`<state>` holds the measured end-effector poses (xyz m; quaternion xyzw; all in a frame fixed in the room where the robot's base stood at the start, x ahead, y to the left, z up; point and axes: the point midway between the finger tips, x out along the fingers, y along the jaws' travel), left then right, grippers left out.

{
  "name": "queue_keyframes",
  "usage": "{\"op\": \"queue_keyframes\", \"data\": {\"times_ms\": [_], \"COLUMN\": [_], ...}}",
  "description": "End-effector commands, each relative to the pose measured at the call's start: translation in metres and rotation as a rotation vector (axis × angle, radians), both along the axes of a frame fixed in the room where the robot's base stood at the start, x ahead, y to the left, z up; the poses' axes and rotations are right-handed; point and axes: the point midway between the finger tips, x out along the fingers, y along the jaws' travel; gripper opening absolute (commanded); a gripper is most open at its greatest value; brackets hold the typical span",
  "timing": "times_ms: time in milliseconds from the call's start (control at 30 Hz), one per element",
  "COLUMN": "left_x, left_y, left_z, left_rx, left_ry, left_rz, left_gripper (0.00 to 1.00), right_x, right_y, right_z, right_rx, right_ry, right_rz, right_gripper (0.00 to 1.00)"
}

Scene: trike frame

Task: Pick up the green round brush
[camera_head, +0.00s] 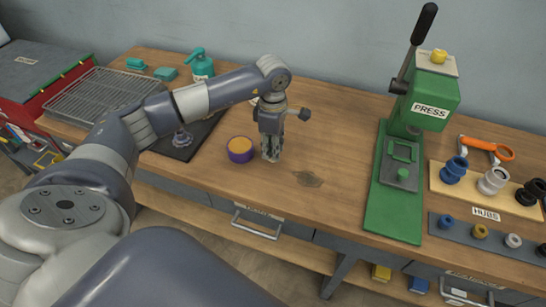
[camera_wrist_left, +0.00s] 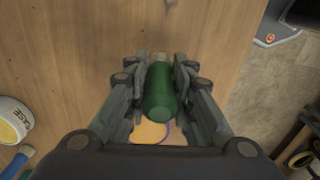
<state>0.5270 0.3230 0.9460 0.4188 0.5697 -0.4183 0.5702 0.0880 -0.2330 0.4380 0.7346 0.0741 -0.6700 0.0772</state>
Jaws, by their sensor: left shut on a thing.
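My left gripper (camera_head: 270,156) points down over the bench, right beside the purple tub with orange contents (camera_head: 240,149). In the left wrist view, the gripper (camera_wrist_left: 161,62) is shut on the green round brush (camera_wrist_left: 160,106). The brush's green body lies between the two fingers, with a pale tip at its far end. In the head view the fingers hide most or all of the brush, and I cannot tell whether it touches the bench. My right gripper is not in view.
A green press (camera_head: 393,205) stands to the right, with hub trays (camera_head: 459,208) beyond it. A dark mat (camera_head: 187,151) and a wire rack (camera_head: 88,98) lie left. A teal bottle (camera_head: 201,67) stands behind. Bare wood lies between gripper and press.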

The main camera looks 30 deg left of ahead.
Motion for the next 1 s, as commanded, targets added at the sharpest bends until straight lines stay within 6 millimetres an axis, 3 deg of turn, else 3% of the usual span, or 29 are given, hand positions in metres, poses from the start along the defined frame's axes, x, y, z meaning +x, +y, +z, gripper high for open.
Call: {"op": "queue_keyframes", "data": {"times_ms": [600, 1000], "left_x": [-0.097, -0.116], "left_y": [-0.093, -0.111], "left_z": [0.008, 0.013], "left_rx": [-0.001, -0.001], "left_ry": [0.000, 0.001], "left_rz": [-0.005, -0.001], "left_gripper": [0.00, 0.00], "right_x": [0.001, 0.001], "right_y": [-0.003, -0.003], "right_z": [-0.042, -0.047], "right_rx": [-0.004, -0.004], "right_ry": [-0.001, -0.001], "right_rz": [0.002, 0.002], "right_gripper": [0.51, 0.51]}}
